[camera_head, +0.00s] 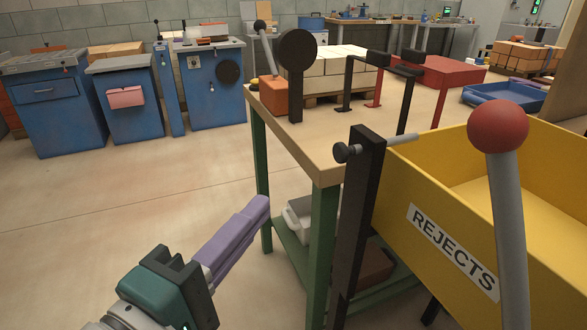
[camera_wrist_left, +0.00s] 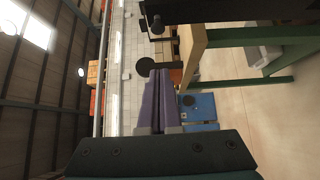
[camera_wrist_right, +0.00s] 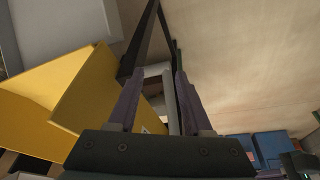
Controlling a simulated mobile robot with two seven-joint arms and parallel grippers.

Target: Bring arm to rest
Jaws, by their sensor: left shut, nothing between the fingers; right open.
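My left gripper (camera_head: 262,205) reaches up from the bottom of the head view, left of the green-legged workbench. Its purple fingers are together with nothing between them. In the left wrist view its fingers (camera_wrist_left: 157,80) lie side by side and point at the far wall, with the bench off to the right. My right gripper is not seen in the head view. In the right wrist view its fingers (camera_wrist_right: 155,80) are apart, with a grey bar and dark frame visible beyond and between them. I cannot tell how near these are.
The wooden workbench (camera_head: 325,165) carries black and red fixtures. A yellow REJECTS bin (camera_head: 405,215) stands at the right, behind a red-knobbed lever (camera_head: 508,220) and a black post (camera_head: 358,220). Blue cabinets (camera_head: 215,90) line the back left. The floor at left is clear.

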